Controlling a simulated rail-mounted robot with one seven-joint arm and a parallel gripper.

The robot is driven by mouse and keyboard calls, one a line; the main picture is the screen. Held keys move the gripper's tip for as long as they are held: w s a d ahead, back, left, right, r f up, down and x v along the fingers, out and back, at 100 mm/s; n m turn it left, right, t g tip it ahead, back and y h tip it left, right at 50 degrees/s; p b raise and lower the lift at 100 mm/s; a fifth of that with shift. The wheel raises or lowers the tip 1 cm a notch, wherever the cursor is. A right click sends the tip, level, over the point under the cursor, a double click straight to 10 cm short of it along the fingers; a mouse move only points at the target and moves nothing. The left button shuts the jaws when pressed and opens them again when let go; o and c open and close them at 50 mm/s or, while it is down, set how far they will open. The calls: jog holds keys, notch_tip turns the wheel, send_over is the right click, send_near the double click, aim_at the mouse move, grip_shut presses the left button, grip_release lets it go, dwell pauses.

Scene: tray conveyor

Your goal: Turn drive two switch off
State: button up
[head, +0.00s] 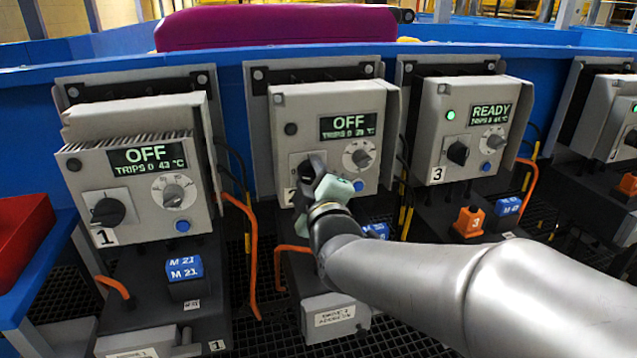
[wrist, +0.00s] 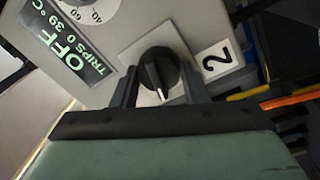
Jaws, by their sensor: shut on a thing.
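The drive two box (head: 290,108) is the grey unit in the middle of the head view. Its display (head: 348,126) reads OFF, and in the wrist view the display (wrist: 72,52) reads OFF, TRIPS 0, 39 °C. The drive two switch (wrist: 158,68) is a black rotary knob on a light plate beside the label 2 (wrist: 217,60). Its white pointer line points towards the bottom of the wrist view. My gripper (head: 308,180) is at this knob, its fingers on either side, shut on it. In the head view my gripper mostly hides the knob.
Drive one (head: 90,165) at left shows OFF; drive three (head: 440,125) at right shows READY with a green lamp. A dial (head: 358,154) and blue button (head: 359,186) sit right of my gripper. Orange cables (head: 253,245) hang between the units. A red bin (head: 22,240) is far left.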

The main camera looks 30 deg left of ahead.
jog(key=shift+f+n+b, duration=0.1)
jog(key=shift+n+b, duration=0.45)
jog(key=shift+n, duration=1.15)
jog(key=o, duration=1)
jog(key=shift+c, duration=0.2)
jog(key=r+p+v, duration=0.1)
jog(key=v, duration=1.1)
jog(key=shift+f+p, duration=0.35)
jog(key=shift+f, duration=0.1)
jog(key=shift+w+d, duration=0.1)
